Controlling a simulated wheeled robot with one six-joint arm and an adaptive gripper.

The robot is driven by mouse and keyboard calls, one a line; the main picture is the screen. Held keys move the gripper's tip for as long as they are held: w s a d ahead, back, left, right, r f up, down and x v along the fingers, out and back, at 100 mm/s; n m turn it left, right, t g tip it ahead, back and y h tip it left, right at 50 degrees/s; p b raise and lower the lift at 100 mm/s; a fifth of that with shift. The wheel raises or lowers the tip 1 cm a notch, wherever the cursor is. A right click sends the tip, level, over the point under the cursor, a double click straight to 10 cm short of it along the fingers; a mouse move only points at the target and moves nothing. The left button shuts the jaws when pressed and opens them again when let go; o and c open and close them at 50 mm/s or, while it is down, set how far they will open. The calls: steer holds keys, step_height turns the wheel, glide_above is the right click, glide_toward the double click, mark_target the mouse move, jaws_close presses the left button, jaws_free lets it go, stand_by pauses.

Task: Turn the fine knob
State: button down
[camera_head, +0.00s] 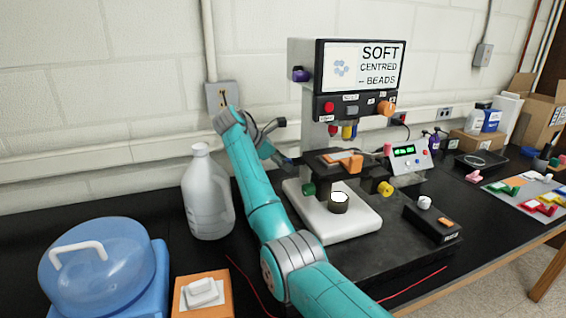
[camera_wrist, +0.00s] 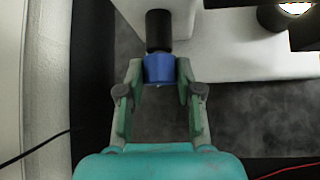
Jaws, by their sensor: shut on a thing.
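The microscope stands on a white base (camera_head: 360,222), with a screen (camera_head: 361,66) on top. In the wrist view, a blue knob (camera_wrist: 159,68) sits on the end of a black cylinder (camera_wrist: 159,30) that sticks out from the white body (camera_wrist: 182,12). I take this blue knob for the fine knob. My gripper (camera_wrist: 159,77) has its two green-lined fingers closed on either side of the knob. In the head view, my teal arm reaches to the microscope's left side, and the blue knob is hidden. A green knob (camera_head: 308,189) and a yellow knob (camera_head: 385,188) show there.
A translucent jug (camera_head: 207,195) stands left of my arm. A blue domed container (camera_head: 98,262) and an orange box (camera_head: 201,292) are at the front left. A small black box (camera_head: 432,222) is right of the base. Red wires (camera_head: 412,286) lie on the black bench.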

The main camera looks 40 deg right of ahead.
steer(key=shift+s+f+m+t+h, duration=0.15)
steer(key=shift+m+t+h, duration=0.6)
steer(key=shift+t, duration=0.85)
steer(key=c, duration=0.8)
jaws_free()
steer(key=shift+o, duration=0.2)
steer(key=shift+a, duration=0.1)
steer(key=v, duration=1.2)
steer(key=shift+r, duration=0.2)
